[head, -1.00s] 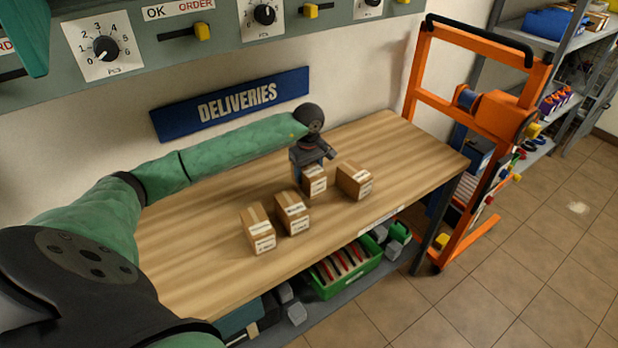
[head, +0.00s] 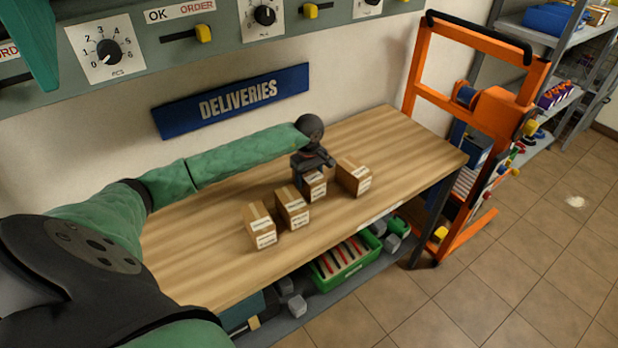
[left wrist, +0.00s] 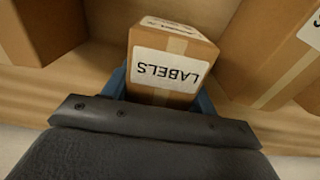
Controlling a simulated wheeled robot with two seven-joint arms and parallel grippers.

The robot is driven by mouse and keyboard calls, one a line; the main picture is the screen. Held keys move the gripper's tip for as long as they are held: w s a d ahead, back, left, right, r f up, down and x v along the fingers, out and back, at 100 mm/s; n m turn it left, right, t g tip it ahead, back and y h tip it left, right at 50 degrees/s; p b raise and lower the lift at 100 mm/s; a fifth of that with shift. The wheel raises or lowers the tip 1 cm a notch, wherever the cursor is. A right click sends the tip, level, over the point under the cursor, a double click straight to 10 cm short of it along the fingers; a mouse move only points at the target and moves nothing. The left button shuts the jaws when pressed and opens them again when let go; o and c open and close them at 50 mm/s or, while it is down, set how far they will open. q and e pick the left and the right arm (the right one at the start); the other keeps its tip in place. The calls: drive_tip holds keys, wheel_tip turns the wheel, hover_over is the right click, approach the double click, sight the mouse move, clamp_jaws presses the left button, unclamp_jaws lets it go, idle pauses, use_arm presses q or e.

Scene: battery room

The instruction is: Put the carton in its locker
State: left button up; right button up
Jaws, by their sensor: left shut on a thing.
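Several small brown cartons with white labels stand on the wooden table under the DELIVERIES sign. My left gripper (head: 314,170) is shut on one carton (head: 315,187), the second from the right in the head view. In the left wrist view this carton (left wrist: 172,62) sits between the blue fingers (left wrist: 160,95) and its label reads LABELS. I cannot tell whether it is touching the table. Other cartons stand at its right (head: 353,177) and left (head: 292,208), with one more further left (head: 259,226). My right gripper is not in view. No locker can be made out.
The wooden table (head: 400,150) is bare at its right end. An orange lift frame (head: 495,110) stands past that end. A green crate (head: 345,262) is on the shelf below. A grey panel with knobs (head: 230,45) hangs above. Tiled floor is open at right.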

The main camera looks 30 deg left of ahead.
use_arm(q)
drive_tip(key=o, duration=1.1)
drive_tip(key=shift+o, duration=0.2)
drive_tip(key=shift+r, duration=0.1)
